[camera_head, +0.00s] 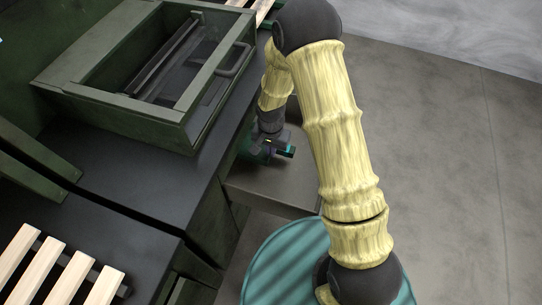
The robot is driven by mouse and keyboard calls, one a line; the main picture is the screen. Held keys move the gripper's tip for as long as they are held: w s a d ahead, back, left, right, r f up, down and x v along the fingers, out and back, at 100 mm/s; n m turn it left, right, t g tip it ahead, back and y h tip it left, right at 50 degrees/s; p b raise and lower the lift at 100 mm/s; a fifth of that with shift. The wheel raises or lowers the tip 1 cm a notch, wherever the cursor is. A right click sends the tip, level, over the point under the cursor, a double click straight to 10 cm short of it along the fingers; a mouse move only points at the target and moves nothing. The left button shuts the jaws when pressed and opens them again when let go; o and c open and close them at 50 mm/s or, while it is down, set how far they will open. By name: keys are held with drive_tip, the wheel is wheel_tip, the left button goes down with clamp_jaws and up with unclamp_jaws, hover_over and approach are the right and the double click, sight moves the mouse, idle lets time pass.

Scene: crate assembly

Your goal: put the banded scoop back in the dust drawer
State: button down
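My arm reaches down from the right side, and my gripper (283,150) is a small dark shape with teal parts at its end, low beside the dark bench. It is over or near a grey shelf. Its fingers are too small and partly covered to tell open from shut, or whether they hold anything. I cannot make out a banded scoop; it may be hidden by my arm or gripper. A green open-topped frame (115,119) with a bar handle (236,60) sits on the bench, left of my gripper. I cannot tell whether it is the dust drawer.
The dark bench top (110,165) fills the left, with a gap across it. Pale wooden slats (62,275) lie at the lower left. A grey shelf (275,188) juts out below my gripper. A teal round drum (285,262) stands at the bottom. Open floor (450,150) lies right.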

drive_tip(key=shift+f+b, duration=0.55)
drive_tip(key=shift+f, duration=1.35)
drive_tip(key=shift+f, duration=0.1)
drive_tip(key=c, duration=1.6)
unclamp_jaws()
drive_tip(key=shift+c, duration=0.2)
wheel_tip(320, 180, up, 12)
drive_tip(key=p, duration=0.3)
drive_tip(key=shift+s, duration=0.1)
